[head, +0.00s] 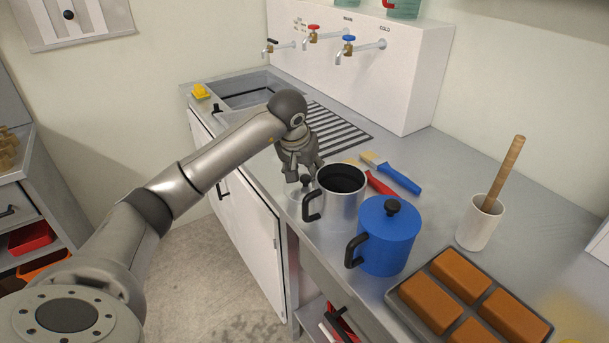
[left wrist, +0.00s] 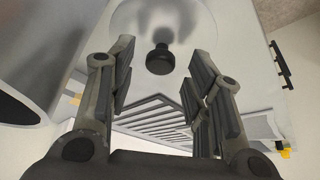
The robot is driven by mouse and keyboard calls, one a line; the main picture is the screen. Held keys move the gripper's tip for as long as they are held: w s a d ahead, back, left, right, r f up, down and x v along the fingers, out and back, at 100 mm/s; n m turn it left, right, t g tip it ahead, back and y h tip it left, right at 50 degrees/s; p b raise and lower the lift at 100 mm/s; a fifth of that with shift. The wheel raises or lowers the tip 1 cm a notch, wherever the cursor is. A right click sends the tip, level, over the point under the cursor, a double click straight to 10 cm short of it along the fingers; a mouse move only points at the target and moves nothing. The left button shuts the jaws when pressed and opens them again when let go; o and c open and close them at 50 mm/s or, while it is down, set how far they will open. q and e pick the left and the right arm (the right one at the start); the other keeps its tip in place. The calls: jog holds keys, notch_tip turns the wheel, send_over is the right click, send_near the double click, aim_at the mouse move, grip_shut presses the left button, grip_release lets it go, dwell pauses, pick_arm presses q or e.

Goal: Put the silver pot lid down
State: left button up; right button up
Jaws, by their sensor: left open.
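The silver pot lid (head: 296,200) lies on the grey counter at the left of the silver pot, partly hidden by the pot and my gripper. Its black knob (head: 306,180) points up. In the left wrist view the pale round lid (left wrist: 160,18) shows with the knob (left wrist: 160,60) between my fingertips, with a gap on each side. My left gripper (head: 301,176) is open and points down just over the lid. The silver pot (head: 342,203) stands uncovered, dark inside; its wall (left wrist: 50,50) fills the left of the wrist view. My right gripper is not in view.
A blue lidded pot (head: 387,243) stands in front of the silver pot. Brushes with blue (head: 400,179) and red (head: 380,183) handles lie behind. A white cup with a wooden stick (head: 477,226) and a tray of brown blocks (head: 413,297) are at right. The counter's front edge is close.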

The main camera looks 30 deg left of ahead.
pick_arm(q)
jog(key=a+v, duration=0.1)
jog(key=v, duration=0.9)
jog(key=shift+s+d+r, duration=0.2)
jog(key=shift+d+r, duration=0.15)
jog(key=shift+d, duration=0.15)
